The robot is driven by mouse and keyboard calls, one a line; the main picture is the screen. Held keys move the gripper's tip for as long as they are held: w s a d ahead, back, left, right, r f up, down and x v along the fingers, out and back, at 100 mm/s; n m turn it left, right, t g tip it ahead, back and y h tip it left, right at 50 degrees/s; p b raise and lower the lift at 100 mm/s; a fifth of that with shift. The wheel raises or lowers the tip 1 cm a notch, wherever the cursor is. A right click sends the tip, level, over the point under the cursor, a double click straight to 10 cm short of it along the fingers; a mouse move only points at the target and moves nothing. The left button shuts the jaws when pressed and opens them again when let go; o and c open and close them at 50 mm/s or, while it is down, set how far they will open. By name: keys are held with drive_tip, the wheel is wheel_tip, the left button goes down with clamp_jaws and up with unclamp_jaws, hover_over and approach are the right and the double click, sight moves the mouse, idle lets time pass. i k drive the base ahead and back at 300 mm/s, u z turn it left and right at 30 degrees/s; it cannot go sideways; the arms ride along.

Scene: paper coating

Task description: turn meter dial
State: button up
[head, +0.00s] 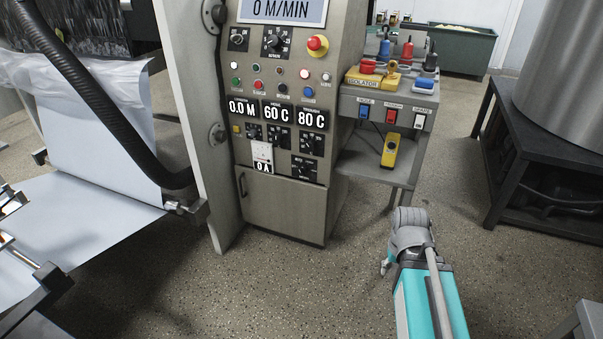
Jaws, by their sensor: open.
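The control cabinet (282,205) stands in the middle of the head view, with several black dials on its front. A white meter (262,154) reading "0 A" is on the panel, left of a black dial (304,167). A yellow handheld device (390,150) hangs on the side stand; its face is too small to read. I cannot tell which one is the task's meter. My gripper (386,266) is mostly hidden behind my wrist at lower right. It is open, over the floor, apart from the cabinet and the stand.
The side stand (388,99) holds switches and a yellow isolator box (372,79). A black platform (545,165) with a metal drum is at right. A roller machine with a white sheet (85,235) is at left. The floor (300,290) before the cabinet is clear.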

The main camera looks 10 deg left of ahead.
sight(303, 170)
drive_tip(key=z, duration=0.1)
drive_tip(key=i, duration=0.7)
drive_tip(key=u, duration=0.85)
